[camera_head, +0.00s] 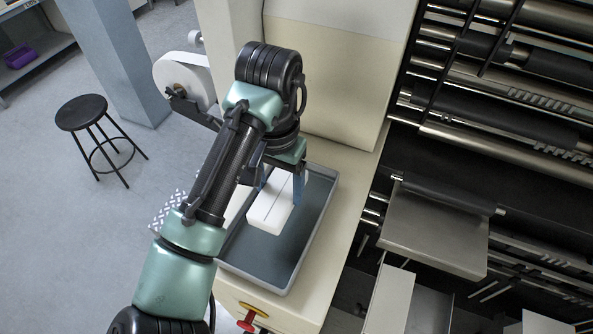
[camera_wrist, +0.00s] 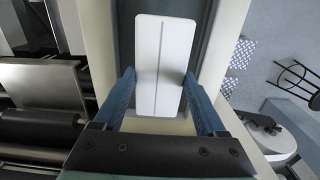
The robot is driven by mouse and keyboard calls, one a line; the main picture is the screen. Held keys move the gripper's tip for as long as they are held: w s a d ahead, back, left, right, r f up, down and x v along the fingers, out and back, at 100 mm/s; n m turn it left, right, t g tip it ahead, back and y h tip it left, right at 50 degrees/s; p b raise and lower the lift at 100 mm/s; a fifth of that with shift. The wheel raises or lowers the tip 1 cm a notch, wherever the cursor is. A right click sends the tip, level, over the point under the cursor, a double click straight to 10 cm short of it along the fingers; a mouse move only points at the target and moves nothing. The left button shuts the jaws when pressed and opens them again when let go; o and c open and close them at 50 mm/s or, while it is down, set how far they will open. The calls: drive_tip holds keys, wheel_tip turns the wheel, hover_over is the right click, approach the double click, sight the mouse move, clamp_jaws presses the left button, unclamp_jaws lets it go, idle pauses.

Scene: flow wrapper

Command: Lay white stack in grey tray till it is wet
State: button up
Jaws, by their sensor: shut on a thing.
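The white stack (camera_head: 270,205) is a flat white block with a thin dark line along its middle. It also shows in the wrist view (camera_wrist: 165,50). The grey tray (camera_head: 254,282) is a shallow rectangular tray with a dark blue-grey floor, on a cream surface. My gripper (camera_wrist: 158,82) is shut on the white stack, with one blue finger at each long side near its end. The stack is over the tray's inside; I cannot tell whether it touches the floor or is wet. My arm hides part of the tray's left side in the head view.
A large machine with metal rollers (camera_head: 500,150) stands at the right. A cream housing (camera_head: 335,85) rises behind the tray. A red button (camera_head: 247,320) is on the front face. A white roll (camera_head: 182,80) and a black stool (camera_head: 82,112) are at the left.

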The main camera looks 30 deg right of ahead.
drive_tip(key=shift+f, duration=1.35)
drive_tip(key=shift+f+b, duration=1.25)
drive_tip(key=shift+f, duration=0.7)
drive_tip(key=shift+f, duration=0.2)
drive_tip(key=o, duration=1.3)
drive_tip(key=shift+c, duration=0.2)
drive_tip(key=shift+r, duration=0.15)
wheel_tip(320, 180, up, 13)
drive_tip(key=shift+f+b, duration=0.15)
drive_tip(key=shift+b, duration=0.85)
